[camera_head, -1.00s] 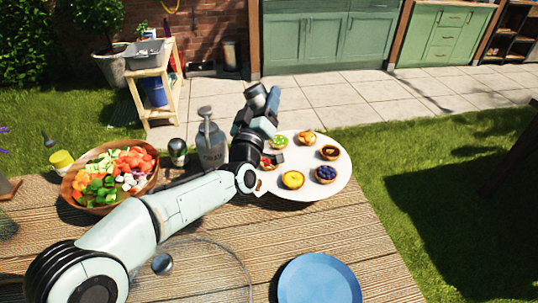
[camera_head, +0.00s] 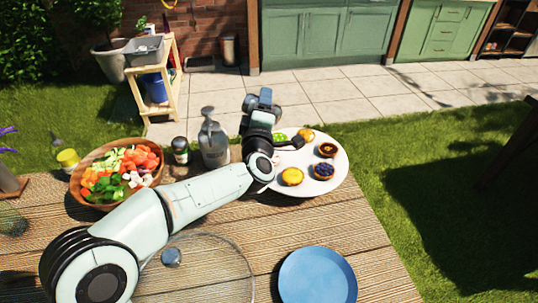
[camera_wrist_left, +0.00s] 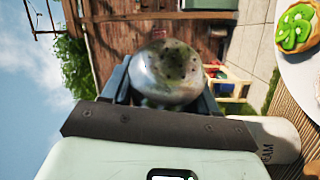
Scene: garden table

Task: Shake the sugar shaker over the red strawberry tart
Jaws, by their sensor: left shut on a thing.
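My left gripper (camera_head: 264,99) is raised at the left edge of the white tart plate (camera_head: 338,174). In the left wrist view its fingers are shut on the sugar shaker, whose silver domed top with dark holes (camera_wrist_left: 167,72) faces the camera. In the head view the gripper and wrist largely hide the shaker. The red strawberry tart is hidden behind my left wrist. A green kiwi tart (camera_wrist_left: 298,27) shows at the plate's edge in the left wrist view. My right gripper is not in view.
The plate also holds a yellow tart (camera_head: 292,176), a blueberry tart (camera_head: 323,170) and a dark tart (camera_head: 328,150). A grey canister (camera_head: 213,148), a dark jar (camera_head: 181,151) and a vegetable bowl (camera_head: 85,199) stand left. A blue plate (camera_head: 317,277) lies at the front.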

